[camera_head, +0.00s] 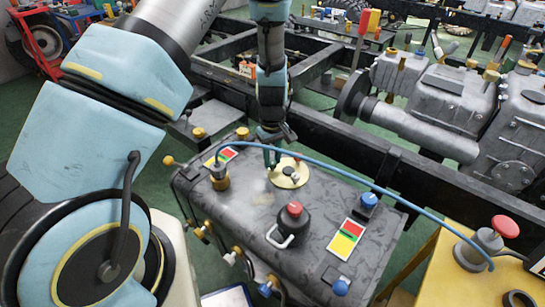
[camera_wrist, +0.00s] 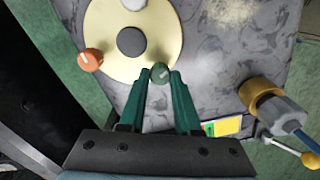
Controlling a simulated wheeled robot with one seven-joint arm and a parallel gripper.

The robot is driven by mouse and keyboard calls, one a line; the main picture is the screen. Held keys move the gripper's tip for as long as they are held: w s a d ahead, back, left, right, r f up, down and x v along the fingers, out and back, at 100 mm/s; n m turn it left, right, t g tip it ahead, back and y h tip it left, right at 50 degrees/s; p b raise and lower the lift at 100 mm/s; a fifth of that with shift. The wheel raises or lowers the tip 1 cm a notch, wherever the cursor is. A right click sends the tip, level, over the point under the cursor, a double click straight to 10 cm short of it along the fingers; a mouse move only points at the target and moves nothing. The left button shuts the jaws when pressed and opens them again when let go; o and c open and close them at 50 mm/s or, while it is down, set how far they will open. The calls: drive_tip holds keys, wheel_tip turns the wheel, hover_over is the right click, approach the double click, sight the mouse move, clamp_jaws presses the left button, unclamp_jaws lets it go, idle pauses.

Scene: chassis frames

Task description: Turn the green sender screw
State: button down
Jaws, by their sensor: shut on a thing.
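The green sender screw (camera_wrist: 159,73) is a small round knob with a pale slot, at the edge of the round cream sender plate (camera_wrist: 105,45) in the wrist view. My gripper (camera_wrist: 159,80) comes from below with its two green fingers closed around the screw. In the head view my gripper (camera_head: 271,158) reaches down to the left edge of the sender plate (camera_head: 292,178) on top of the grey tank (camera_head: 265,213). The screw itself cannot be made out there.
An orange screw (camera_wrist: 90,59) sits on the plate's left edge. A brass fitting (camera_wrist: 262,92) with a blue hose stands to the right. In the head view, a black cap with a red knob (camera_head: 294,209) stands on the tank, and the blue hose (camera_head: 345,172) crosses above it.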

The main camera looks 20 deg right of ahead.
sight(272, 162)
drive_tip(key=n+p, duration=0.1)
drive_tip(key=n, duration=0.4)
drive_tip(key=shift+r+n+p, duration=0.1)
drive_tip(key=shift+n+p, duration=0.2)
drive_tip(key=shift+p, duration=0.05)
drive_tip(key=n+p, duration=0.1)
drive_tip(key=n, duration=0.3)
drive_tip(key=shift+n+p, duration=0.3)
drive_tip(key=shift+p, duration=0.1)
drive_tip(key=c, duration=0.6)
unclamp_jaws()
wheel_tip(272, 162, up, 11)
drive_tip(key=shift+f+b, duration=0.2)
drive_tip(key=shift+b, duration=0.2)
drive_tip(key=shift+a, duration=0.15)
